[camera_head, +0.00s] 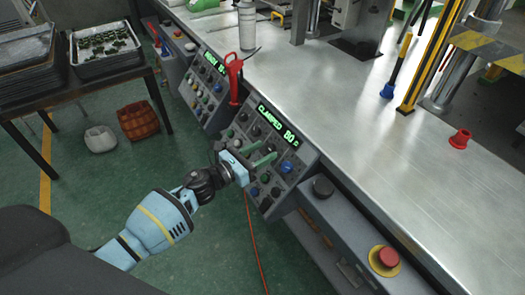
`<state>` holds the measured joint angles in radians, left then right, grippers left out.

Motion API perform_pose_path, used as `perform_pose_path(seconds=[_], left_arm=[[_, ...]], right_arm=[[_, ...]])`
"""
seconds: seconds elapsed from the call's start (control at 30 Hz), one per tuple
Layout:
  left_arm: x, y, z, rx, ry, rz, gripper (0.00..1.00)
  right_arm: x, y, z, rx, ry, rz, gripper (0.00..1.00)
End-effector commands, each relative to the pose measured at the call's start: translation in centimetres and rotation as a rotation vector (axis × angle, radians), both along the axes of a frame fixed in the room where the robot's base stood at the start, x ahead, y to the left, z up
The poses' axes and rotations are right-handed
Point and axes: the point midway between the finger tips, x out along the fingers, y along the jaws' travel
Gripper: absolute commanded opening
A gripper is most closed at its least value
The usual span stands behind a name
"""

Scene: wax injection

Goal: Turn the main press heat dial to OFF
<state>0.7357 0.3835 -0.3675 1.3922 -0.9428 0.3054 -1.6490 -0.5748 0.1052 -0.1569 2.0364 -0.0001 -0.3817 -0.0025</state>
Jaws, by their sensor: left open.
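A grey control panel (305,160) with a green-lit display (277,122) reading "CLAMPED 80" is fixed to the front of the metal bench. It carries several dark dials and coloured buttons, including a blue one (286,166). Their labels are too small to read, so I cannot tell which dial is the main press heat dial. My left gripper (274,152) is open, its two greenish fingers pointing at the middle of this panel. It hides some of the controls; I cannot tell whether it touches any. My right gripper is not in view.
A second panel (206,90) with a lit display sits further left. A red-handled tool (234,78) stands between the panels. A red emergency button (388,257) is at lower right. A dark table (75,90) with trays stands at left. The green floor between is mostly clear.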

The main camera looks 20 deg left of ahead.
Motion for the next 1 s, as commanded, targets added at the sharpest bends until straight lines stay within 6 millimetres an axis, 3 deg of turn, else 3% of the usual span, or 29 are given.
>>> perform_pose_path(seconds=[0.4,0.73,1.0], left_arm=[[0.65,-0.43,0.0,0.0,0.0,0.0,0.48],[0.63,-0.41,0.0,0.0,0.0,0.0,0.05],[0.57,-0.5,0.07,-0.017,0.013,0.016,0.05]], right_arm=[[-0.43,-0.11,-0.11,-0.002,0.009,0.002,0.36],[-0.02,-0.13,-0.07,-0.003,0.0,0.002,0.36],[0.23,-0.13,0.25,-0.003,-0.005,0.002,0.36]])
